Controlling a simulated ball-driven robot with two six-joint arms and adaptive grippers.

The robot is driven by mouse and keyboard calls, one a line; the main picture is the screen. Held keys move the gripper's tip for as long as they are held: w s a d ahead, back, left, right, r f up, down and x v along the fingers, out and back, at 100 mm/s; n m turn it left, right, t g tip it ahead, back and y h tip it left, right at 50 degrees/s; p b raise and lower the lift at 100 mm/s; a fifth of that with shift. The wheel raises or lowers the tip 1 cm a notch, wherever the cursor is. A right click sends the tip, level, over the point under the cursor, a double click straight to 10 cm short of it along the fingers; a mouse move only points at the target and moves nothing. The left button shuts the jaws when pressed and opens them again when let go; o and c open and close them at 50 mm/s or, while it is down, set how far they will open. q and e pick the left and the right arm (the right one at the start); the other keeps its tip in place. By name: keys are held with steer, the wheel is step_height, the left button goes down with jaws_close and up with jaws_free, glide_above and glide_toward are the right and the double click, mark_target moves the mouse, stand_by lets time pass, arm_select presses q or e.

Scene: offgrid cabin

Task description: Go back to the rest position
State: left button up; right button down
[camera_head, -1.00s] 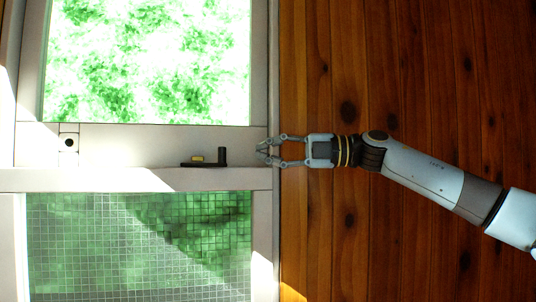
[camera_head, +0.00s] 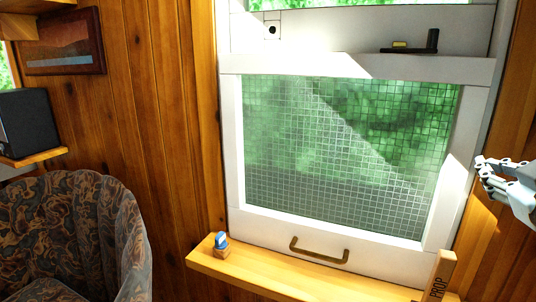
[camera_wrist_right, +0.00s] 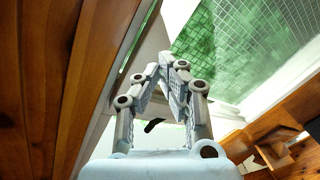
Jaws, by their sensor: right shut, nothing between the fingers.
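My right gripper (camera_head: 481,163) shows at the right edge of the head view, beside the window's right frame. Its fingers point left, and most of its arm is out of the picture. In the right wrist view the fingertips (camera_wrist_right: 168,60) meet and the gripper is shut with nothing between them. The white sash window (camera_head: 440,66) is in front of the gripper in the head view. I cannot tell the exact gap between them. My left gripper is in neither view.
A wooden sill (camera_head: 285,284) runs below the window, with a blue-topped wooden block (camera_head: 221,246) and an upright block marked PROP (camera_head: 438,277). A brass handle (camera_head: 319,257) is on the lower sash. A patterned armchair (camera_head: 70,225) and a dark box (camera_head: 27,123) are at left.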

steer(key=s+a+f+m+g+y, duration=0.1)
steer(key=s+a+f+g, duration=0.25)
steer(key=s+f, duration=0.4)
steer(key=s+a+f+m+g, duration=0.1)
steer(key=s+a+f+g, duration=0.3)
steer(key=s, duration=0.6)
steer(key=s+a+f+m+g+y, duration=0.1)
steer(key=s+a+f+m+g, duration=0.1)
steer(key=s+f+g, duration=0.55)
steer(key=s+d+f+b, duration=0.1)
steer(key=s+f+b, duration=0.1)
steer(key=f, duration=1.4)
steer(key=s+d+f+b, duration=0.1)
steer(key=s+d+f, duration=0.15)
steer(key=f, duration=1.25)
steer(key=s+f+g+b, duration=0.1)
steer(key=s+f+b, duration=0.1)
steer(key=s+f, duration=1.4)
steer(key=shift+s+f, duration=0.4)
steer(key=shift+s, duration=0.55)
